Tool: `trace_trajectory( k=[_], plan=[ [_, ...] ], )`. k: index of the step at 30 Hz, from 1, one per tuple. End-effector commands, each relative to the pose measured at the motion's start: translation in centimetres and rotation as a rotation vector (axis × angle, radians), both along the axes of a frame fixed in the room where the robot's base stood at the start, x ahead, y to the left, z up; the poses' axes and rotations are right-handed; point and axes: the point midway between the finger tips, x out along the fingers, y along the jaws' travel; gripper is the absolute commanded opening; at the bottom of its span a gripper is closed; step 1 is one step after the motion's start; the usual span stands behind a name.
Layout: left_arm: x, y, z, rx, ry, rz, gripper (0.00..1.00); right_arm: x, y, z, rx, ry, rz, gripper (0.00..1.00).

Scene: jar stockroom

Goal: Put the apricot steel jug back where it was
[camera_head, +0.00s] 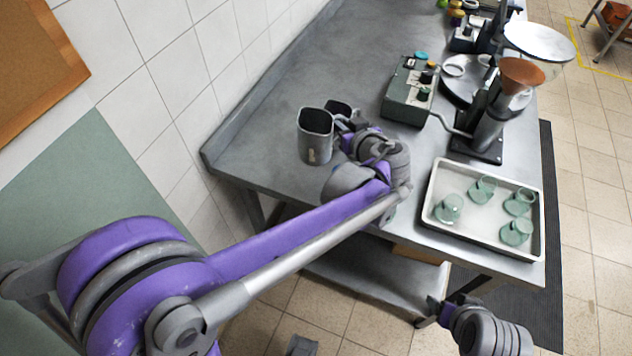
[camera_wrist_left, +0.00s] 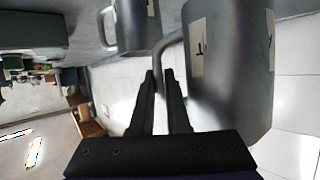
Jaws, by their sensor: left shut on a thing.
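A grey steel jug (camera_head: 315,138) is at the wall end of the bench, left of my left gripper (camera_head: 347,124). In the left wrist view this jug (camera_wrist_left: 232,75) fills the right side, with pale label strips I cannot read in full. My left gripper, its fingers (camera_wrist_left: 162,78) also in that view, is shut on the jug's handle. Whether the jug's base touches the bench is unclear. A second steel jug (camera_head: 338,108) stands just behind, and shows at the top of the wrist view (camera_wrist_left: 138,25). No apricot colour shows on either. My right gripper (camera_head: 438,306) is low at the right, empty-looking; its fingers are unclear.
The grey bench (camera_head: 275,120) is clear left of the jugs and behind them. A green control box (camera_head: 408,92) and a grinder-like machine (camera_head: 490,130) stand right. A white tray (camera_head: 440,222) with several green pieces lies at the front right. A tiled wall (camera_head: 165,75) borders the left.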

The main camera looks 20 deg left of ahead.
Motion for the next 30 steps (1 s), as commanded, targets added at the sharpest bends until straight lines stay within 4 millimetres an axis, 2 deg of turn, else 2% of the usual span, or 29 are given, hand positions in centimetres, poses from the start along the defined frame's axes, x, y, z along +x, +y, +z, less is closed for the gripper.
trace_trajectory(
  k=[6, 14, 17, 21, 26, 30],
  plan=[
    [-0.2, -0.1, 1.4, 0.002, 0.0, 0.03, 0.0, -0.1, 0.0, -0.7, 0.0, 0.003, 0.0, 0.7],
    [-0.2, -0.1, 1.3, 0.001, 0.0, 0.029, 0.0, -0.1, 0.0, -0.6, 0.0, 0.003, 0.0, 0.7],
    [-0.2, -0.1, 0.2, 0.001, 0.001, 0.029, 0.0, -0.2, 0.0, -0.8, 0.0, 0.003, 0.0, 0.7],
    [-0.2, -0.1, -2.3, 0.001, 0.0, 0.029, 0.0, -0.2, 0.0, -1.1, 0.0, 0.005, 0.0, 0.7],
    [-0.2, -0.1, -3.9, 0.001, 0.0, 0.029, 0.0, -0.3, 0.0, -1.3, 0.0, 0.006, 0.0, 0.7],
    [-0.2, -0.1, -6.0, 0.001, 0.0, 0.029, 0.0, -0.3, 0.0, -1.6, 0.0, 0.007, 0.0, 0.7]
  ],
)
